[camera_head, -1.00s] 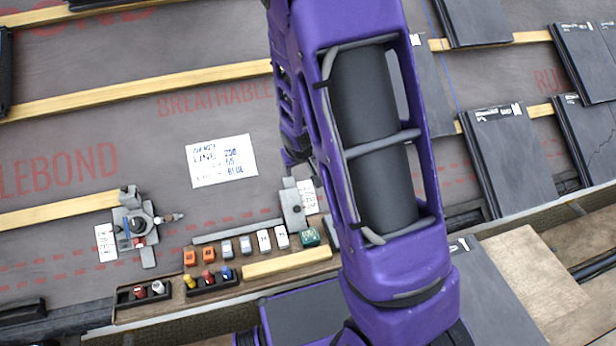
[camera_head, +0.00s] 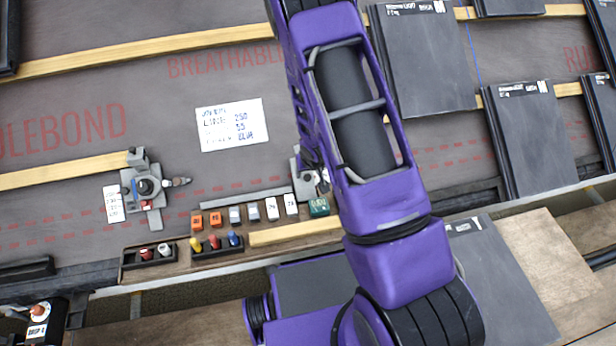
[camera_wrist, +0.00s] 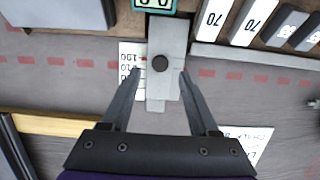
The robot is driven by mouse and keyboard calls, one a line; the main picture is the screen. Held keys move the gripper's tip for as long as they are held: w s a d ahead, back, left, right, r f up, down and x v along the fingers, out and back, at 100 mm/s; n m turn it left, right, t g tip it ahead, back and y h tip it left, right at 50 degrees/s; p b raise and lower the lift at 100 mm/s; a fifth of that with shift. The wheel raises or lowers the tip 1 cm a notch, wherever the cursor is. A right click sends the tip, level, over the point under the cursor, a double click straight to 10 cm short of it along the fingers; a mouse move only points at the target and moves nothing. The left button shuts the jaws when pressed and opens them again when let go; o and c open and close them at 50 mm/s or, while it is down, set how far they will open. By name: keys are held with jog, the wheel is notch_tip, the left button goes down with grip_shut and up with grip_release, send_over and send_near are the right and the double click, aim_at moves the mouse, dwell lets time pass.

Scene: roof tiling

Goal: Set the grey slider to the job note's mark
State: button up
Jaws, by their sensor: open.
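In the head view the slider (camera_head: 299,187) is partly hidden by my arm. A white printed scale (camera_wrist: 131,68) lies at its left in the wrist view, partly covered. My gripper (camera_wrist: 160,73) is open, with one finger on each side of the slider and knob. I cannot tell whether the fingers touch it. The white job note (camera_head: 232,122) has handwritten lines; "250", "55" and a word like "BLUE" are faintly readable.
A green display (camera_head: 319,207) sits just below the slider in the head view. A row of orange, grey and white blocks (camera_head: 253,211) runs left of it. Another grey device with a knob (camera_head: 145,187) stands farther left. Dark tiles (camera_head: 425,60) lie at right.

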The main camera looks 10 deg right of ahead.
aim_at(308, 177)
jog(key=shift+x, duration=1.85)
grip_shut()
